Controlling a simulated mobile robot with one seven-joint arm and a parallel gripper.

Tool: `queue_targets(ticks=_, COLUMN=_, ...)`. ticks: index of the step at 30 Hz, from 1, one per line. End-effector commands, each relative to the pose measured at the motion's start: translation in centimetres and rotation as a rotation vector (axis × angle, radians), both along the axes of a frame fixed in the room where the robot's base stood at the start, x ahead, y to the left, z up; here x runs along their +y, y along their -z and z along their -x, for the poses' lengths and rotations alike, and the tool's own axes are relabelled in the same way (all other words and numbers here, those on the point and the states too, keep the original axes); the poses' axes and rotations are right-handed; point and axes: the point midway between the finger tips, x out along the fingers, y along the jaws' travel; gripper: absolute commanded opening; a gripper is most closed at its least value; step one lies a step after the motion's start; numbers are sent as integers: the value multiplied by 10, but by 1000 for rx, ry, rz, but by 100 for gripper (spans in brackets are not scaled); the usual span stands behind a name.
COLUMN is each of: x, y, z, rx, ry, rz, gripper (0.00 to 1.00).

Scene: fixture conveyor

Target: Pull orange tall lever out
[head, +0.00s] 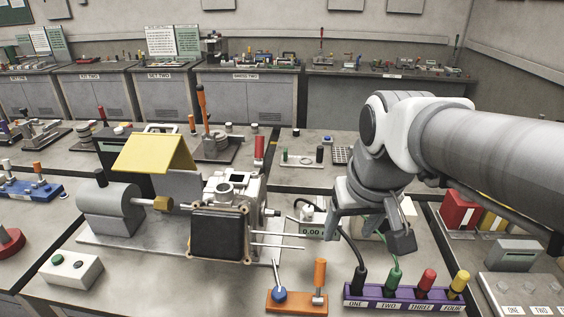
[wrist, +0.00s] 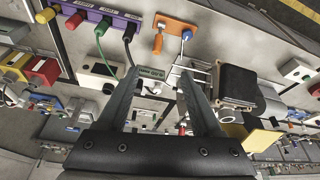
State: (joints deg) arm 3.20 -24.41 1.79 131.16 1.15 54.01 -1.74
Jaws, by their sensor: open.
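An orange-handled lever (head: 319,275) stands upright on an orange base plate (head: 290,305) at the front, beside a tilted metal lever with a blue ball (head: 279,295). In the wrist view this orange lever (wrist: 157,42) and the blue-ball lever (wrist: 187,36) lie beyond the fingertips. A second, taller orange-handled lever (head: 202,103) stands on a grey base farther back; I cannot tell which one the task names. My gripper (head: 370,230) is open and empty, above the bench, behind and right of the front lever. It also shows in the wrist view (wrist: 160,72).
A purple socket block (head: 403,299) with coloured plugs and cables sits right of the orange plate. A machine with a black square block (head: 217,234) and protruding rods stands to the left. A small display box (head: 313,225) is near my gripper.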

Motion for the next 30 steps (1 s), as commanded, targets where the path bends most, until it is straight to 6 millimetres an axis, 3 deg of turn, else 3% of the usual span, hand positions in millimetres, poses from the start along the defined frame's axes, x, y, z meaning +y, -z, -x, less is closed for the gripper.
queue_targets(ticks=12, x=-12, y=75, z=-98, rx=215, ry=2, rz=-40, gripper=67)
queue_targets(ticks=18, x=-18, y=117, z=-133, rx=296, ry=1, rz=-70, gripper=67)
queue_targets(ticks=24, x=-21, y=138, z=-148, rx=332, ry=0, rz=-88, gripper=67)
queue_targets(ticks=30, x=-20, y=153, z=-150, rx=339, ry=0, rz=-90, gripper=67)
